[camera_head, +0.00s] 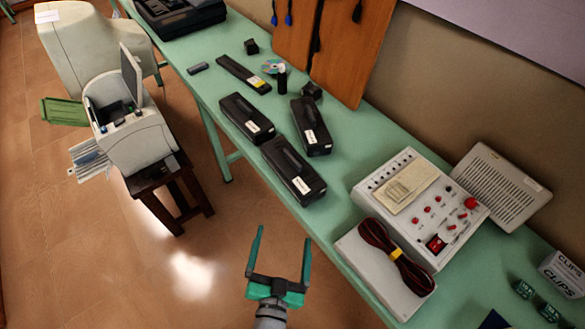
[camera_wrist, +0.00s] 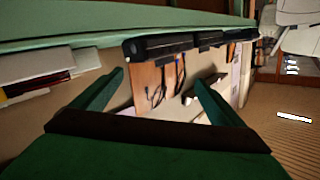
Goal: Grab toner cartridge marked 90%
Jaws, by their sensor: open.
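Three black toner cartridges with white labels lie on the green table in the head view: a left one (camera_head: 243,115), a right one (camera_head: 311,128) and a near one (camera_head: 290,168). The label markings are too small to read, so I cannot tell which is 90%. My gripper (camera_head: 282,240) is open and empty, apart from the cartridges, on the near side of the table above the floor. In the wrist view my gripper's green fingers (camera_wrist: 160,80) are spread, with dark cartridges (camera_wrist: 160,46) in a row beyond them.
A long black bar (camera_head: 243,74) with a yellow label lies behind the cartridges. To their right are a white control box (camera_head: 435,185) and a pale case with a coiled cable (camera_head: 395,258). A stool (camera_head: 180,195) carries a beige machine (camera_head: 135,130). The floor around my gripper is clear.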

